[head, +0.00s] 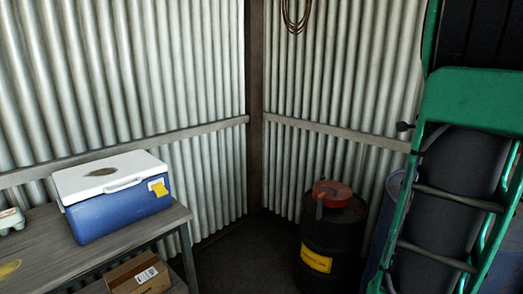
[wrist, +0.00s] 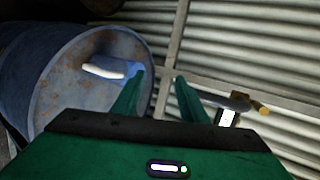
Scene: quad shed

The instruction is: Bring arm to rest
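My gripper (wrist: 160,74) shows in the wrist view with its two green fingers apart and nothing visible between them. It is open and empty. Behind its left finger is the end of a rusty blue drum (wrist: 62,85) with a pale patch or object (wrist: 103,70) on it. I cannot clearly make out my gripper in the head view.
A workbench (head: 140,236) at left carries a blue-and-white cooler (head: 115,212), with a cardboard box (head: 138,275) below. A dark barrel (head: 333,238) with a red item (head: 332,193) stands in the corner. A green frame with rungs fills the right side. Corrugated walls stand behind.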

